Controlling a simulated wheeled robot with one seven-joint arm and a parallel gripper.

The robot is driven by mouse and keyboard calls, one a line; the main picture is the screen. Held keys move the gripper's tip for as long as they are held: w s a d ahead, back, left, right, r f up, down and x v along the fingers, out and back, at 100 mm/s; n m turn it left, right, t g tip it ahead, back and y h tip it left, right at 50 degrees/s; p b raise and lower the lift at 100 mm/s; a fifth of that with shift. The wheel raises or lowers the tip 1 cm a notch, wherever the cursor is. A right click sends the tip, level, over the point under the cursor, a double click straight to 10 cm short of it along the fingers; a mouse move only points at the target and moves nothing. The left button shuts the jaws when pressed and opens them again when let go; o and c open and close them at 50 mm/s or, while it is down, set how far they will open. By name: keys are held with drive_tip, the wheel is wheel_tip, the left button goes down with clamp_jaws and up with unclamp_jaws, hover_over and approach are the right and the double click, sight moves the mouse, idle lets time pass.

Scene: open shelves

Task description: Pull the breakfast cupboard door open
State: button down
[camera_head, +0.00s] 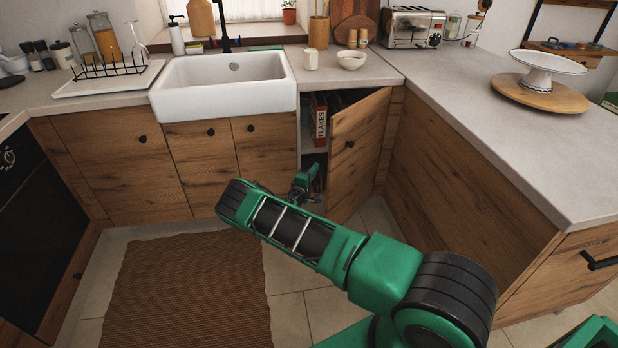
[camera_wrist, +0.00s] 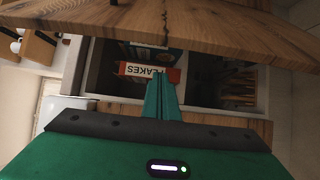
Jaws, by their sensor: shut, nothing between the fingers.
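The breakfast cupboard door (camera_head: 357,150), wooden with a small black knob, stands ajar to the right of the sink, swung out toward me. Inside the dark opening a box lettered FLAKES (camera_head: 320,122) stands among other boxes. In the wrist view the door (camera_wrist: 200,25) crosses the top and the FLAKES box (camera_wrist: 146,71) lies beyond my fingers. My gripper (camera_wrist: 161,80) is shut with nothing in it. It points into the cupboard opening, on the inner side of the door. In the head view my gripper (camera_head: 312,180) is partly hidden by my arm; I cannot tell whether it touches the door.
A white sink (camera_head: 225,105) and closed wooden fronts (camera_head: 140,165) are to the left. The counter peninsula (camera_head: 500,115) bounds the right side, close to the door. A brown woven rug (camera_head: 190,290) lies on the tiled floor, which is otherwise clear on the left.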

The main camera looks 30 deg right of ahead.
drive_tip(key=shift+s+d, duration=0.5)
drive_tip(key=shift+s, duration=0.35)
drive_tip(key=shift+s+d, duration=0.5)
drive_tip(key=shift+s, duration=0.3)
